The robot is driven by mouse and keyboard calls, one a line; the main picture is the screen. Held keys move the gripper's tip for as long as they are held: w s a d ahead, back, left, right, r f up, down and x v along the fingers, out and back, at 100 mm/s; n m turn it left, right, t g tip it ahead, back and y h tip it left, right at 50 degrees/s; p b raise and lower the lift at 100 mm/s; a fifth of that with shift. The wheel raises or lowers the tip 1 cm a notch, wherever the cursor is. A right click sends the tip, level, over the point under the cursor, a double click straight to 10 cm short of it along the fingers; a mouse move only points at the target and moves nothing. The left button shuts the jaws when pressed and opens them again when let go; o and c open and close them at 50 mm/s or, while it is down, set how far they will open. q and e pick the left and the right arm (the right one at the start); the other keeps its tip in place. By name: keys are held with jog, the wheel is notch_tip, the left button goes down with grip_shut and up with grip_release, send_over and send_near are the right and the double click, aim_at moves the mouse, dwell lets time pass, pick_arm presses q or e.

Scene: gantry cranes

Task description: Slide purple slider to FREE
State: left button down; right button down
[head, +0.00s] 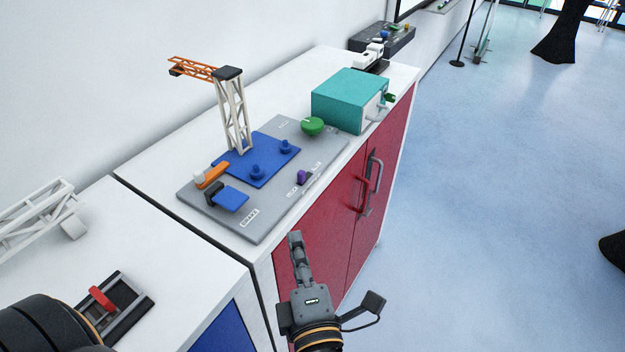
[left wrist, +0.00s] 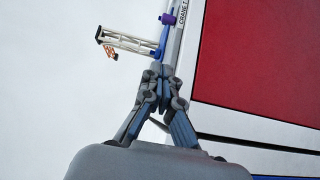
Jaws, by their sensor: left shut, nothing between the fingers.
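The purple slider (head: 302,177) is a small block near the front edge of the grey control panel (head: 262,222). It sits between two small printed labels, too small to read surely. It also shows at the top of the left wrist view (left wrist: 168,19), beyond my fingertips. My left gripper (head: 295,237) is shut and empty, in front of the cabinet's red door and below the panel. Its closed fingers show in the left wrist view (left wrist: 162,72), apart from the slider. My right gripper is not in view.
A blue plate (head: 262,172) with blue knobs, a green dome (head: 312,126), an orange-and-white lever (head: 212,176) and a blue paddle (head: 230,198) are on the panel. A crane tower (head: 233,115) stands behind. A teal box (head: 350,98) is farther along. A door handle (head: 373,175) sticks out.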

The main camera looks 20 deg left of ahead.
aim_at(299, 202)
pick_arm(q)
jog(key=shift+s, duration=0.15)
jog(key=shift+r, duration=0.1)
jog(key=p+x, duration=0.3)
jog(key=x, duration=0.6)
jog(key=shift+r+p, duration=0.2)
jog(key=shift+p, duration=0.1)
jog(key=w, duration=0.2)
jog(key=w+p, duration=0.1)
jog(key=shift+w+a+f, duration=0.15)
jog(key=shift+w+a, duration=0.05)
jog(key=shift+w, duration=0.2)
jog(key=shift+w+d+f, duration=0.1)
jog(key=shift+w+d, duration=0.05)
jog(key=shift+w, duration=0.4)
